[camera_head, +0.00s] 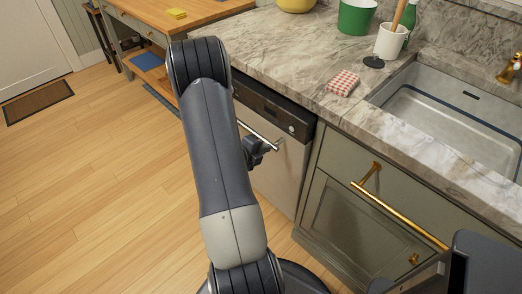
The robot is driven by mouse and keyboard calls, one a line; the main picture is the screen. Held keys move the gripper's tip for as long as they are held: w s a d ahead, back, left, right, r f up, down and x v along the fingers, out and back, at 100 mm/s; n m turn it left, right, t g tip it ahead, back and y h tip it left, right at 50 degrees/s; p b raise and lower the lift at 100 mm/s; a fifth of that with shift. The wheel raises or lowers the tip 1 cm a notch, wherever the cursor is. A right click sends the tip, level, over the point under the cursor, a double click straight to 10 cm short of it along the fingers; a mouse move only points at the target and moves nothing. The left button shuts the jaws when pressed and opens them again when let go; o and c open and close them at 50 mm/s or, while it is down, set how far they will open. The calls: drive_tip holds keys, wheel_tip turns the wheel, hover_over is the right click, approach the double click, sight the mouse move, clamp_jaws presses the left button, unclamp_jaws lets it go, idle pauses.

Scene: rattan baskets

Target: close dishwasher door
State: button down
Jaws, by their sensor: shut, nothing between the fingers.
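The dishwasher door (278,182) is a pale metallic panel below the marble counter, left of the green sink cabinet. It stands upright, flush or nearly flush with the cabinet fronts; I cannot tell whether a small gap is left. Its dark control strip (291,115) runs along the top, with a silver bar handle (262,138) below. My gripper (268,147) is small and dark, shut and empty, at the door's upper front beside the handle. I cannot tell whether it touches. My arm hides the left part of the dishwasher.
The sink cabinet (345,215) with brass handles stands right of the door. On the marble counter (300,60) are a checkered sponge (343,83), a white utensil pot (391,41) and a green pot (356,17). The wooden floor (100,190) at left is clear.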

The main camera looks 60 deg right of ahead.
sight(272, 144)
drive_tip(key=shift+y, duration=0.4)
drive_tip(key=d, duration=0.1)
drive_tip(key=d+r+p, duration=0.1)
drive_tip(key=d, duration=0.1)
drive_tip(key=s+d+p, duration=0.1)
drive_tip(key=shift+s+d+r, duration=0.1)
drive_tip(key=shift+d+r, duration=0.1)
drive_tip(key=shift+d, duration=0.05)
drive_tip(key=shift+a+r, duration=0.1)
drive_tip(key=shift+a, duration=0.25)
drive_tip(key=f+p+v, duration=0.1)
drive_tip(key=p+v, duration=0.1)
drive_tip(key=v, duration=1.1)
drive_tip(key=shift+a, duration=0.65)
drive_tip(key=x, duration=0.4)
drive_tip(key=b+x, duration=0.1)
drive_tip(key=x, duration=0.7)
drive_tip(key=shift+d+r+b, duration=0.15)
drive_tip(key=shift+d+b, duration=0.15)
drive_tip(key=shift+d, duration=0.8)
